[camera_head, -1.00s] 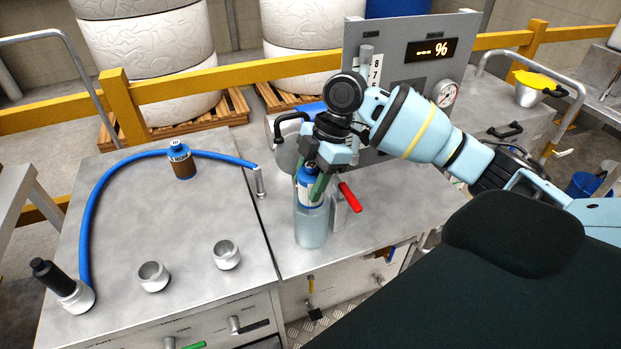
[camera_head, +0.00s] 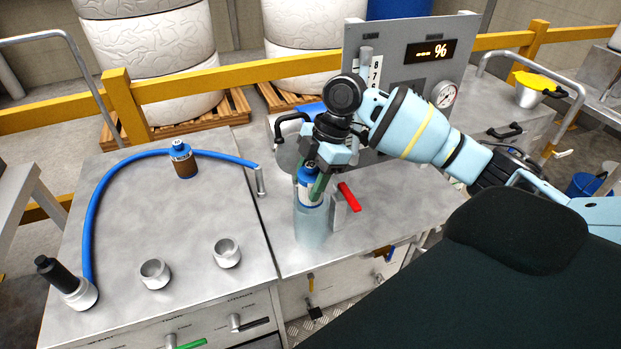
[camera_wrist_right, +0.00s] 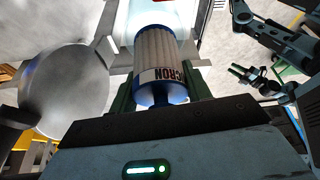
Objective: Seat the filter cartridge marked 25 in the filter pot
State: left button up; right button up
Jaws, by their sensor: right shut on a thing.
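The filter cartridge (camera_head: 308,187), white with blue end caps, is held by my right gripper (camera_head: 318,183), which is shut on it. The cartridge is upright over the clear filter pot (camera_head: 312,226), its lower part at or inside the pot's mouth. I cannot tell whether it touches the bottom. In the right wrist view the cartridge (camera_wrist_right: 158,60) shows pale pleats and a label ending in "CRON"; the number is not readable. A second cartridge, brown with a blue cap (camera_head: 183,163), stands on the left bench.
A red-handled valve (camera_head: 349,197) sits right beside the pot. A grey gauge panel (camera_head: 408,70) stands behind.

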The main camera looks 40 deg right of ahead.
aim_at(318, 169)
jog(key=shift+f, duration=0.1)
dwell(0.3)
jog(key=shift+f+b, duration=0.4)
jog(key=shift+f, duration=1.35)
jog(key=o, duration=1.1)
jog(key=shift+c, duration=0.2)
pick_arm(q)
jog(key=shift+s+f, duration=0.4)
jog(key=shift+f, duration=0.2)
pick_arm(e)
jog(key=shift+f, duration=0.15)
jog(key=shift+s+a+f, duration=0.1)
pick_arm(q)
jog(key=shift+s, duration=0.1)
pick_arm(e)
jog(key=v, duration=0.8)
jog(key=shift+w+r, duration=0.25)
pick_arm(q)
jog(key=shift+s, duration=0.1)
pick_arm(e)
jog(key=shift+f, duration=0.1)
